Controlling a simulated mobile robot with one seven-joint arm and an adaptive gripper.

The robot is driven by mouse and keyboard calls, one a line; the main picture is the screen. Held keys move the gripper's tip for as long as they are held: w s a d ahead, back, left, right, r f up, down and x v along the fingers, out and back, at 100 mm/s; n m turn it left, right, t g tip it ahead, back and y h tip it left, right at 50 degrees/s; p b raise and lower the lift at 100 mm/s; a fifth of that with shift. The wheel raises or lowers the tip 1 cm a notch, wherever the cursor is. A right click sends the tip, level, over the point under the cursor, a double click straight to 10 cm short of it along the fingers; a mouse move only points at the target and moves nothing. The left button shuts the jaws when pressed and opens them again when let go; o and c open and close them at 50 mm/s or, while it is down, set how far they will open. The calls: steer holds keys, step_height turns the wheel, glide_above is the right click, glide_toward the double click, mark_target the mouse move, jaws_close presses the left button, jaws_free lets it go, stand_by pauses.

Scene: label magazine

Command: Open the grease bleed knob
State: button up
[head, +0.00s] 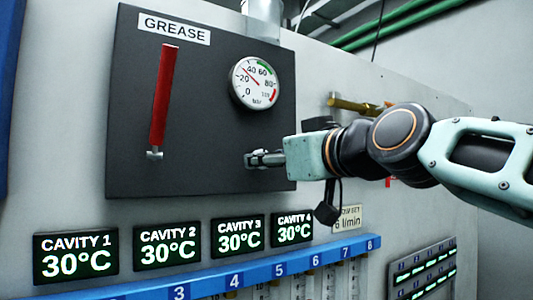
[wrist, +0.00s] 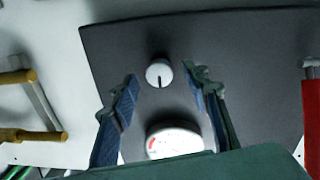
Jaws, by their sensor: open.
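The grease bleed knob (wrist: 159,72) is a small round white knob with a dark pointer mark. It sits on the dark grease panel (head: 205,115); the mark points down in the wrist view. My gripper (head: 255,160) is at the lower right of this panel in the head view, where it hides the knob. In the wrist view my gripper (wrist: 164,77) is open, with one finger on each side of the knob. Clear gaps show between the fingers and the knob, and nothing is held. I cannot tell how far the fingertips are from the panel.
A pressure gauge (head: 254,81) is above my gripper in the head view; it also shows in the wrist view (wrist: 176,143). A red sight tube (head: 164,97) is at the panel's left. Several cavity displays (head: 76,256) and a blue rail (head: 208,287) run below. A brass-coloured handle (head: 355,106) is near my arm.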

steer(key=shift+x, duration=0.8)
steer(key=shift+c, duration=0.7)
steer(key=c, duration=1)
steer(key=shift+m, duration=0.3)
steer(key=shift+r+m+g+y+b, duration=0.2)
steer(key=shift+m+b, duration=0.35)
steer(key=shift+m, duration=3.65)
steer(key=shift+f+m+g+y+b, duration=0.1)
steer(key=shift+m+g+b, duration=0.35)
steer(key=shift+m, duration=3.75)
